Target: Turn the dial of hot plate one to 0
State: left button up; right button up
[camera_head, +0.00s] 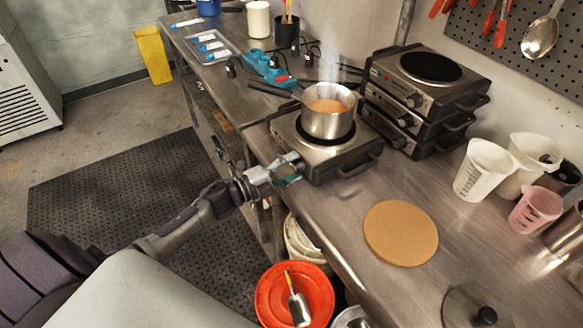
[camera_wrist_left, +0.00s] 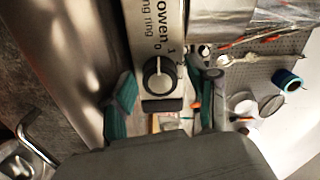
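A silver hot plate (camera_head: 318,160) with a black ring stands at the bench edge in the head view, bearing a steel saucepan (camera_head: 327,122) of orange-brown liquid. The left wrist view shows a hot plate's front panel (camera_wrist_left: 150,22) close up. Its round black dial (camera_wrist_left: 158,77) has a pale pointer line that seems to point up the picture, near the 0. My left gripper (camera_head: 288,172) is at this hot plate's front. Its teal fingers (camera_wrist_left: 166,100) are apart, one on either side of the dial, with visible gaps. My right gripper is in neither view.
Stacked hot plates (camera_head: 415,100) stand behind. A cork mat (camera_head: 400,233) lies on the bench to the right, near measuring jugs (camera_head: 482,170). The saucepan handle (camera_head: 268,91) points left.

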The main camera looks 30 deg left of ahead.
pick_arm(q)
jog(key=shift+s+f, duration=0.1)
jog(key=shift+f, duration=0.05)
jog(key=shift+f+m+b, duration=0.1)
jog(key=shift+m+b, duration=0.35)
jog(key=shift+m, duration=0.25)
jog(key=m+b, duration=0.4)
jog(key=m, duration=0.5)
jog(key=shift+f+b, duration=0.15)
jog(key=shift+b, duration=0.25)
jog(key=m+b, duration=0.2)
jog(key=m, duration=0.3)
jog(key=m+b, duration=0.2)
jog(key=m, duration=0.3)
jog(key=shift+d+r+b, duration=0.2)
jog(key=shift+b, duration=0.2)
jog(key=s+a+m+b, duration=0.1)
jog(key=s+a+b, duration=0.1)
jog(key=s+a, duration=0.3)
jog(key=s+a+b, duration=0.2)
jog(key=s, duration=0.5)
jog(key=w+a+f+n+t+y+p, duration=0.15)
jog(key=a+f+n+y, duration=0.35)
jog(key=f+n, duration=0.75)
jog(key=s+a+f+n+g+y+p, duration=0.1)
jog(key=s+f+n+g+y+p, duration=0.1)
jog(key=f+n, duration=1)
jog(key=shift+s+f+g+y, duration=0.65)
jog(key=shift+s+f+y, duration=0.35)
jog(key=shift+f, duration=1.3)
